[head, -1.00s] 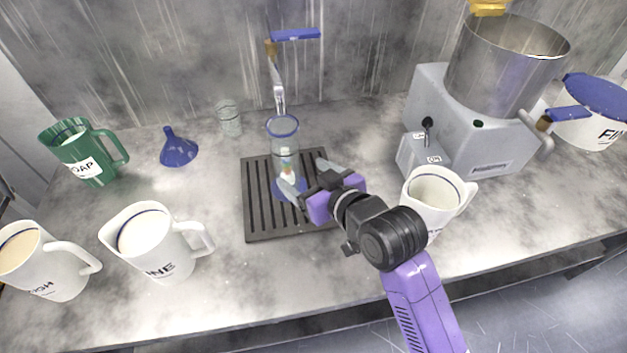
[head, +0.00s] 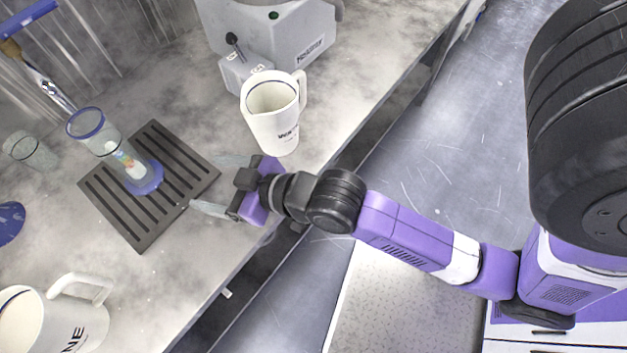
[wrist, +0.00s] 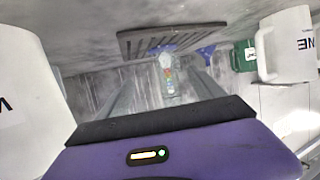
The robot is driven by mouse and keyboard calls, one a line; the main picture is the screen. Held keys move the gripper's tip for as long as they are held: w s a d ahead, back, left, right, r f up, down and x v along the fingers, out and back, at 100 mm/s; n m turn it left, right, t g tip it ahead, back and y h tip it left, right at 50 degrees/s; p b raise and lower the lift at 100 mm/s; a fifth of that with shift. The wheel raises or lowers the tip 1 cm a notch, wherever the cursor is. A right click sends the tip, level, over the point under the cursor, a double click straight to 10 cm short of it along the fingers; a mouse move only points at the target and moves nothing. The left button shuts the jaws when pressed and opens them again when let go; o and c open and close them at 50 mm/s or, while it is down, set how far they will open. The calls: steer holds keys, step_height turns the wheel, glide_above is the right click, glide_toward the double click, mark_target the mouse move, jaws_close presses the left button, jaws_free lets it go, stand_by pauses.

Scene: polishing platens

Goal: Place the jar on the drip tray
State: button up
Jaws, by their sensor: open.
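The jar (head: 112,150) is a clear tall cylinder with a blue rim, a blue base and a small coloured label. It stands upright on the dark slatted drip tray (head: 190,164), below the tap. My gripper (head: 212,184) is open and empty, at the tray's front edge and apart from the jar. In the wrist view the jar (wrist: 168,76) shows beyond the open fingers, with the tray (wrist: 130,46) around its base.
A white pitcher (head: 275,130) stands beside my gripper, near the counter's edge. Another white pitcher (head: 70,325) is at the lower left. A grey machine (head: 290,45) stands at the back. A small clear glass (head: 30,150) and a blue funnel (head: 10,222) are left of the tray.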

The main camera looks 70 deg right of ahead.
steer(key=s+a+r+t, duration=0.1)
steer(key=s+r, duration=0.2)
steer(key=s, duration=2)
steer(key=shift+a, duration=0.2)
